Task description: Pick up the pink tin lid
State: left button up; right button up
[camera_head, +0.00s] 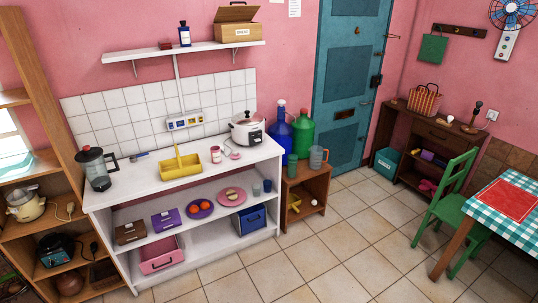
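A small pink tin (216,155) stands upright on the white counter (130,185), left of the white rice cooker. A small flat pink disc (235,156), which looks like the tin's lid, lies on the counter just right of the tin, in front of the rice cooker. It is too small to make out fine detail. Neither of my grippers shows in the head view.
A yellow caddy (180,165) stands left of the tin, and the white rice cooker (247,128) stands behind the disc. A glass-and-black jug (94,168) is at the counter's left end. The counter's front strip is clear, as is the tiled floor (330,245).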

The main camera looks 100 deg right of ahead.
aim_at(235, 155)
jog(key=z, duration=3.15)
